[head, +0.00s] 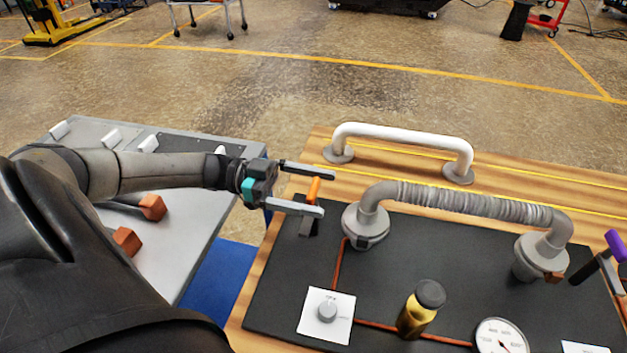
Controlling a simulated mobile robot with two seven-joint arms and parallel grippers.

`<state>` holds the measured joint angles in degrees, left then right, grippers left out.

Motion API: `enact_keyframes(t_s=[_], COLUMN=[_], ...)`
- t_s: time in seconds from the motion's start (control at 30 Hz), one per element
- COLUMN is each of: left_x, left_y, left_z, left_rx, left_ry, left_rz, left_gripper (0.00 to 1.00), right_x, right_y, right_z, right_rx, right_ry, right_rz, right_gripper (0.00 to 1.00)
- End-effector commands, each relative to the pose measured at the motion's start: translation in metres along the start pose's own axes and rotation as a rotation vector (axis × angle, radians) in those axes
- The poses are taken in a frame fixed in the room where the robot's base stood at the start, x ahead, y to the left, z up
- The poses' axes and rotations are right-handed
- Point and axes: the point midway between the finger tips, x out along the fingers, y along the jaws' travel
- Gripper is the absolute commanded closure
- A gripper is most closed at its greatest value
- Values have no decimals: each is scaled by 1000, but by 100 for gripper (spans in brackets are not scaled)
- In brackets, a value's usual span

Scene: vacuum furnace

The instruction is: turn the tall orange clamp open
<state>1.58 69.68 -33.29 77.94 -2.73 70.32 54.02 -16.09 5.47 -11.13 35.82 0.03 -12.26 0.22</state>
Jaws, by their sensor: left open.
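The tall orange clamp (314,189) stands at the back left corner of the black panel, with its orange handle upright on a dark base. My left gripper (328,193) reaches in from the left, its two fingers apart and pointing right. The orange handle shows between the fingers, one behind it and one in front. The front finger hides the lower part of the handle. I cannot tell whether either finger touches it. My right gripper is not in view.
A ribbed grey pipe (470,201) rises just right of the clamp. A white handle bar (405,130) stands behind. A purple-handled clamp (613,244), yellow jar (416,315), knob plate (327,314) and gauge (499,338) are on the panel. A grey bench (190,235) lies left.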

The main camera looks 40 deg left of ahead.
Motion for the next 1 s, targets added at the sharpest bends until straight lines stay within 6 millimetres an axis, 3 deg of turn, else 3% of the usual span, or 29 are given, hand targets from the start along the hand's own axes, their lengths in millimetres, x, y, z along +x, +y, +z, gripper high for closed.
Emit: enact_keyframes(t_s=[0.23,0.7,1.0], left_x=[-15,-102,-120], left_y=[-1,-1,0], left_z=[1,2,0], left_rx=[0,0,1], left_ry=[-4,-2,0], left_rz=[-3,-3,0], left_gripper=[0,0,0], right_x=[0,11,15], right_y=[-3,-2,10], right_z=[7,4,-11], right_rx=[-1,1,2], right_ry=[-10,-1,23], right_rz=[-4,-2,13], right_gripper=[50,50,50])
